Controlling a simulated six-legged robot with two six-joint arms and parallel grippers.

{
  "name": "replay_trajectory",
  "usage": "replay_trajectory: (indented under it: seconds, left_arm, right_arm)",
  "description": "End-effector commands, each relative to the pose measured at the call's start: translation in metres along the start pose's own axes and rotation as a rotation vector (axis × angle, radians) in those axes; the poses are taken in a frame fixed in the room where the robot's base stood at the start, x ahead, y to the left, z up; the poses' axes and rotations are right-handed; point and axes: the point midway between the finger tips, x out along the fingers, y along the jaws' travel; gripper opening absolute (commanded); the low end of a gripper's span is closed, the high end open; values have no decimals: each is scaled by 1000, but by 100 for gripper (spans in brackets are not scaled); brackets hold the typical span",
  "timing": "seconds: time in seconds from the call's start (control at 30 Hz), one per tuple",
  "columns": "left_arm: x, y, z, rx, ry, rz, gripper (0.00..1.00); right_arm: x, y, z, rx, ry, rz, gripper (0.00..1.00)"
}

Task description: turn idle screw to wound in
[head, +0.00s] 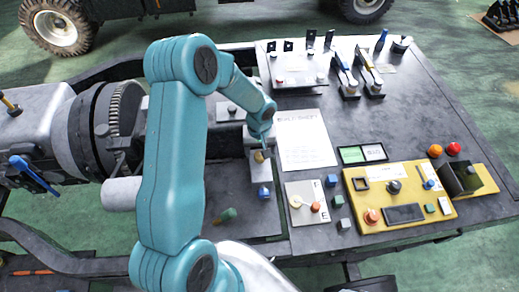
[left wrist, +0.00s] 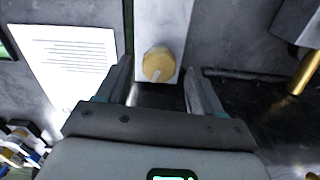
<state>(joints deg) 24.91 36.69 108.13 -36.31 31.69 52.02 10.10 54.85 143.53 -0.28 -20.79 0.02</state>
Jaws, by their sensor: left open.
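The idle screw looks to be the round brass-coloured knob (head: 259,156) on a pale block, just below my left gripper (head: 265,141) in the head view. In the left wrist view the knob (left wrist: 158,65) has a pale mark on its lower part and sits on a pale grey strip. My left gripper (left wrist: 158,88) is open there, one finger to each side, with the knob ahead between the fingertip lines. I see no contact; the exact gap in depth cannot be told. My right gripper is not in view.
A yellow control panel (head: 405,222) and a white plate with small knobs (head: 302,216) lie further right. A large engine-like machine (head: 70,125) stands at left.

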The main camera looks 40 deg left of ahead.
Motion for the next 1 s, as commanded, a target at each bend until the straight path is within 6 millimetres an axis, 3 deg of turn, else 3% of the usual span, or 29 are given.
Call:
replay_trajectory:
  seconds: [0.13,0.4,0.57,0.6,1.0]
  left_arm:
    - [10,0,-1,-1,-1,0,67]
    - [11,0,-2,-1,0,1,67]
    - [11,0,-2,-1,0,1,14]
    - [11,0,-2,-1,0,1,11]
    - [13,0,-2,66,0,1,11]
  right_arm:
    - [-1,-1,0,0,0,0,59]
    - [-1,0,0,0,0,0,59]
    - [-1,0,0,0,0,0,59]
    - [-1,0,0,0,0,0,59]
    - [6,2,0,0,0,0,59]
